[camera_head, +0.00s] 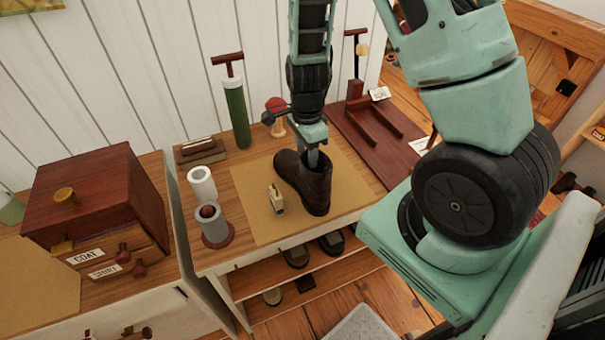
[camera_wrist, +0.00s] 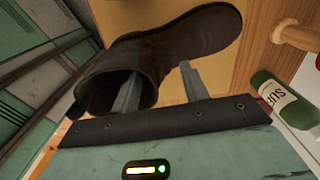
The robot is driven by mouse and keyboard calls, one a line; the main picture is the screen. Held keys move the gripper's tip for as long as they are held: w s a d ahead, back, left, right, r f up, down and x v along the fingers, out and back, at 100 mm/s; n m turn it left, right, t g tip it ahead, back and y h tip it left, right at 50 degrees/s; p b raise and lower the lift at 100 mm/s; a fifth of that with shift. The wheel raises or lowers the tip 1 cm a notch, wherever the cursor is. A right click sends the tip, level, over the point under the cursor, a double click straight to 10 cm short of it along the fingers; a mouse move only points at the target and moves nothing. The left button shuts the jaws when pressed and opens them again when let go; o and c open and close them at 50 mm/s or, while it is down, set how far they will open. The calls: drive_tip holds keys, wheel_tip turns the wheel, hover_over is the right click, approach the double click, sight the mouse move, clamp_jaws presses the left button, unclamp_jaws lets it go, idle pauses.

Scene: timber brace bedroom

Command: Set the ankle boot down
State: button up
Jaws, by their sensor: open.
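The dark brown ankle boot (camera_head: 317,192) stands upright, sole down, on a tan mat (camera_head: 250,178) on the wooden bench top. My gripper (camera_head: 313,159) points down at the boot's shaft from above. In the wrist view the boot (camera_wrist: 195,35) lies past my open gripper (camera_wrist: 158,88). One finger overlaps the shaft opening and the other is outside the shaft wall, with a gap between them. The boot's far side and the exact finger contact are hidden.
Grey and white cylinders (camera_head: 213,222), a green bottle-like tool (camera_head: 237,112) and a reddish knobbed item (camera_head: 276,108) stand around the mat. A dark red wooden stand (camera_head: 372,122) is at right. Shoes sit on the shelf below.

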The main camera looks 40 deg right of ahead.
drive_tip(key=shift+f, duration=0.4)
clamp_jaws()
idle(1.2)
